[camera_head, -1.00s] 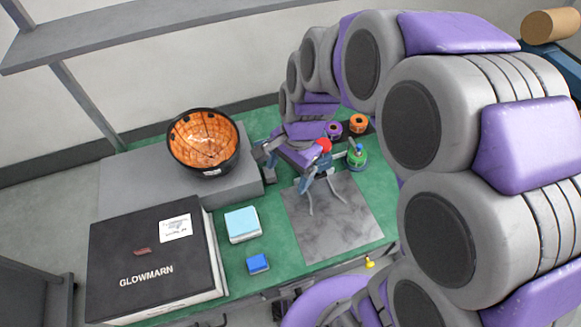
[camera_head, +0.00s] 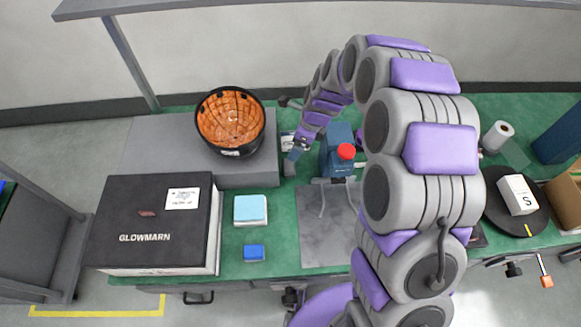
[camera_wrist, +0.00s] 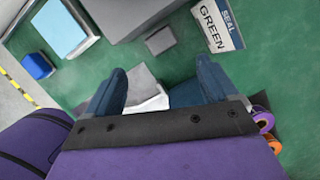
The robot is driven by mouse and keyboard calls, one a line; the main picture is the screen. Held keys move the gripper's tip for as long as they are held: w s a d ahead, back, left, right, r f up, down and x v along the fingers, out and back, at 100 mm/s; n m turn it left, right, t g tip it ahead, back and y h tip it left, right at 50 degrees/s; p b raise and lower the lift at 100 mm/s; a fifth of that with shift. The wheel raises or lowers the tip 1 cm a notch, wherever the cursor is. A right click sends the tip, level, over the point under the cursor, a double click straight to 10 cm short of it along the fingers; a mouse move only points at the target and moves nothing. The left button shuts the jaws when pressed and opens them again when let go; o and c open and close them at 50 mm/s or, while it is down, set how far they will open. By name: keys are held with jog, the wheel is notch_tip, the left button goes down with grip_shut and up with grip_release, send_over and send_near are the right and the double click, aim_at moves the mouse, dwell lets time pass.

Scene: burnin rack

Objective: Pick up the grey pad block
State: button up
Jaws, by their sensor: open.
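The grey pad block appears to be a small plain grey block (camera_wrist: 160,40) beside the large grey platform in the wrist view. In the head view a small grey block (camera_head: 288,168) sits at the platform's right end, partly hidden by my arm. My gripper (camera_wrist: 157,88) has its two blue fingers spread apart, and they do not enclose this block, which lies beyond them. In the head view my gripper (camera_head: 296,155) hangs close to the block, above the green surface. A grey and white corner, apparently of the marbled plate (camera_wrist: 143,83), shows between the fingers.
A black and orange bowl (camera_head: 230,122) stands on the grey platform (camera_head: 160,145). A black GLOWMARN box (camera_head: 150,240), a light blue pad (camera_head: 250,208) and a blue block (camera_head: 254,252) lie left. A blue device with a red knob (camera_head: 346,151) is close right of my gripper.

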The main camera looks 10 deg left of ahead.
aim_at(291, 164)
jog(key=x, duration=0.4)
jog(key=shift+a+b, duration=0.3)
jog(key=shift+b, duration=0.05)
jog(key=f, duration=0.1)
jog(key=d+f, duration=0.1)
jog(key=f, duration=0.1)
jog(key=f+b, duration=0.1)
jog(key=f, duration=0.1)
jog(key=shift+w+d, duration=0.15)
jog(key=shift+d, duration=0.15)
jog(key=shift+w+a+f, duration=0.15)
jog(key=shift+a, duration=0.15)
jog(key=shift+a+f, duration=0.2)
jog(key=shift+a, duration=0.1)
jog(key=b+x, duration=0.1)
jog(key=x, duration=0.4)
jog(key=shift+d+b, duration=0.1)
jog(key=shift+b, duration=0.3)
jog(key=shift+s, duration=0.2)
jog(key=shift+c, duration=0.4)
